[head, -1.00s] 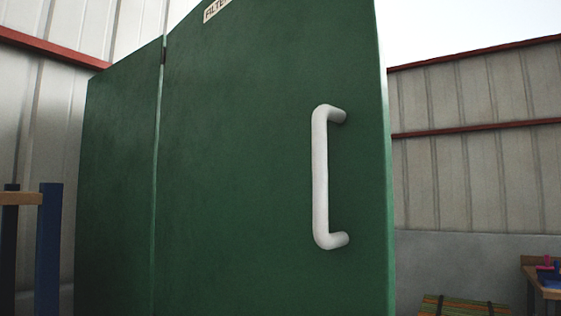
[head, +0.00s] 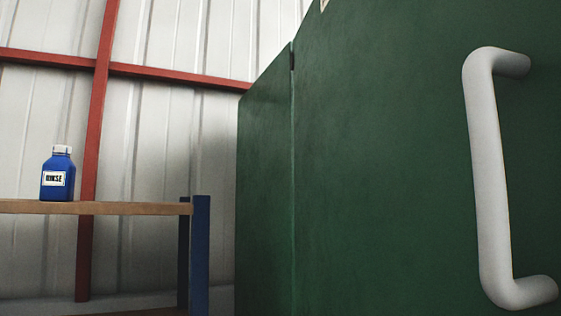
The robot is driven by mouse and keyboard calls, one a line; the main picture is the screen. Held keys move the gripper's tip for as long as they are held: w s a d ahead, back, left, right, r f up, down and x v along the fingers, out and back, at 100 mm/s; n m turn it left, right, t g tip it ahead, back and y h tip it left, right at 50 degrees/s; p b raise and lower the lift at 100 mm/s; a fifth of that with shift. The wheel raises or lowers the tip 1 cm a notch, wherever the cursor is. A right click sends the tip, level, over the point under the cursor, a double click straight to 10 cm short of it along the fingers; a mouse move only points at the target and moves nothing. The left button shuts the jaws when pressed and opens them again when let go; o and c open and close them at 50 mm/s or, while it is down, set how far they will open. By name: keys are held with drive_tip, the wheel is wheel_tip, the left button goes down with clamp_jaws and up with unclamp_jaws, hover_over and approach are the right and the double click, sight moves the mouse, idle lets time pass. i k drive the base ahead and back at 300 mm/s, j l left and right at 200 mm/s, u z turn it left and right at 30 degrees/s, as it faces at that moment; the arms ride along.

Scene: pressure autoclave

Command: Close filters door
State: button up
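The green filters door (head: 390,180) fills the right half of the head view. Its white upright handle (head: 487,180) is close, near the right edge of the picture. The door's hinge side is at the left, along a vertical seam beside the green cabinet side (head: 264,190). The door's right edge is out of the picture, so I cannot tell how far it stands open. Only a corner of its label shows at the top. My gripper is not in view.
At the left, a shelf with a wooden board (head: 95,208) and a blue post (head: 200,255) stands beside the cabinet. A blue bottle marked RINSE (head: 57,175) stands on the board. A pale metal wall with red beams (head: 97,130) is behind.

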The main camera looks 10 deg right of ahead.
sight(427, 133)
drive_tip(key=z, duration=0.4)
drive_tip(key=k+j+z, duration=0.25)
drive_tip(key=k+j, duration=0.65)
